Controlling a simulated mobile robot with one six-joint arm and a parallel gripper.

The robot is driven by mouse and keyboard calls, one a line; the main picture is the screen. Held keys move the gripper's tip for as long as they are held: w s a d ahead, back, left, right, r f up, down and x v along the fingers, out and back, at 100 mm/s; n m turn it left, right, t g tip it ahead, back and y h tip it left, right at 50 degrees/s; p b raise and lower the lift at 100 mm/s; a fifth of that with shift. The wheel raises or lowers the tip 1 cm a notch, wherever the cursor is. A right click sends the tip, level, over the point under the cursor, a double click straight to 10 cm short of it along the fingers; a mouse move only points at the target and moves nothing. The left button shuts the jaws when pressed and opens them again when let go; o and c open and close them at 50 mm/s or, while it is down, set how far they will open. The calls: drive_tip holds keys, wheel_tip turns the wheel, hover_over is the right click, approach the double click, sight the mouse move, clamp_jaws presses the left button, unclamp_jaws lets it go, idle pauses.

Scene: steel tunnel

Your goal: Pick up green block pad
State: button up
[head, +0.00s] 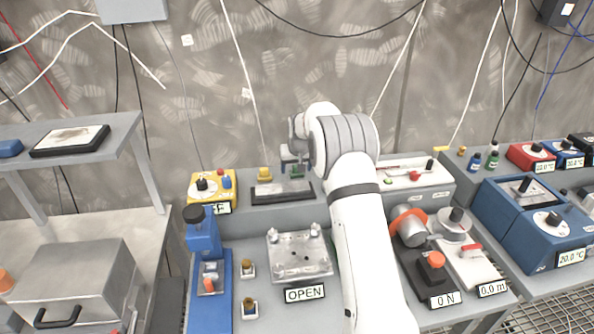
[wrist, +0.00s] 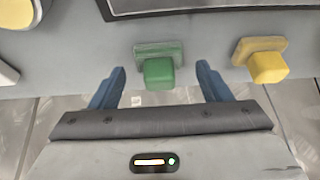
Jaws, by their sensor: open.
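The green block pad (wrist: 158,70) shows in the wrist view as a small green block on a flatter, paler green base, on a grey surface. My gripper (wrist: 160,67) is open, with one blue finger to the left of the block and one to the right. There is a gap on both sides, and nothing is held. In the head view my gripper (head: 293,163) points down over the back shelf, beside a dark-framed plate.
A yellow block (wrist: 267,66) on its own base sits right of the green one in the wrist view. A dark-framed plate (wrist: 190,6) lies close by. In the head view, a yellow box (head: 212,187) and a clamp plate marked OPEN (head: 300,256) stand near.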

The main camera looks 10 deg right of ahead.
sight(296, 165)
drive_tip(key=shift+f, duration=0.1)
drive_tip(key=c, duration=1.1)
drive_tip(key=shift+o, duration=0.2)
wheel_tip(296, 165, up, 10)
drive_tip(key=shift+r+b, duration=0.1)
drive_tip(key=shift+b, duration=0.6)
